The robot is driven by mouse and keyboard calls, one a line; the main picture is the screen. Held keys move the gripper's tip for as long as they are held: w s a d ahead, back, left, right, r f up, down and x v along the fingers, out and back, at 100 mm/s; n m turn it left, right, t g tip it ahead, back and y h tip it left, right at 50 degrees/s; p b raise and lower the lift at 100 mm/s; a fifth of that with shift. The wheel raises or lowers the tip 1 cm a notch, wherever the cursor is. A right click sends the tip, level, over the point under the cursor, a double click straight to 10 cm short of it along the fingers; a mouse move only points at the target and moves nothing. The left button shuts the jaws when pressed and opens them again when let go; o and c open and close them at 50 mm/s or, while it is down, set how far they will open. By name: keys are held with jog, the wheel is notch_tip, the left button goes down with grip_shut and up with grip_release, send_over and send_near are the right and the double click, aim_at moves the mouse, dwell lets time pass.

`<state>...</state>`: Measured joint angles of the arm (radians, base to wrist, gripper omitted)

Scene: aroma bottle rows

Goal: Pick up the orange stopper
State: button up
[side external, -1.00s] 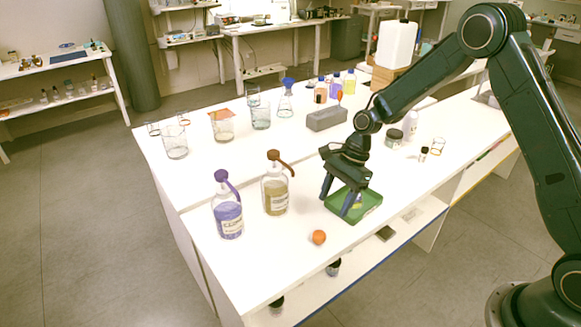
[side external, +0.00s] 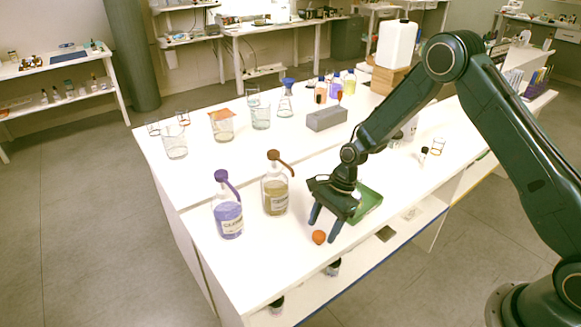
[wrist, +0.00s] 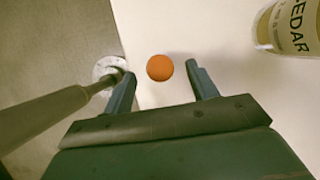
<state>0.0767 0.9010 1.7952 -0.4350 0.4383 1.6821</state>
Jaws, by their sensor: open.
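The orange stopper (side external: 319,237) is a small round ball on the white table near its front edge. In the wrist view the orange stopper (wrist: 160,68) lies ahead of and between the two fingertips. My gripper (side external: 322,232) is open and empty, pointing down with its fingers just above the stopper. In the wrist view my gripper (wrist: 160,78) shows both fingers apart, with the stopper closer to the left one. I cannot tell the exact height of the fingertips over the table.
A purple-capped bottle (side external: 228,215) and a brown-capped bottle (side external: 275,190) stand left of my gripper. The cedar bottle's label (wrist: 295,28) shows in the wrist view. A green tray (side external: 370,203) lies behind my gripper. Glass beakers (side external: 222,128) and a grey block (side external: 326,117) stand farther back.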

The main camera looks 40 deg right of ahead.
aim_at(320, 234)
jog(key=shift+x, duration=1.7)
jog(key=shift+r, duration=0.1)
jog(key=c, duration=0.9)
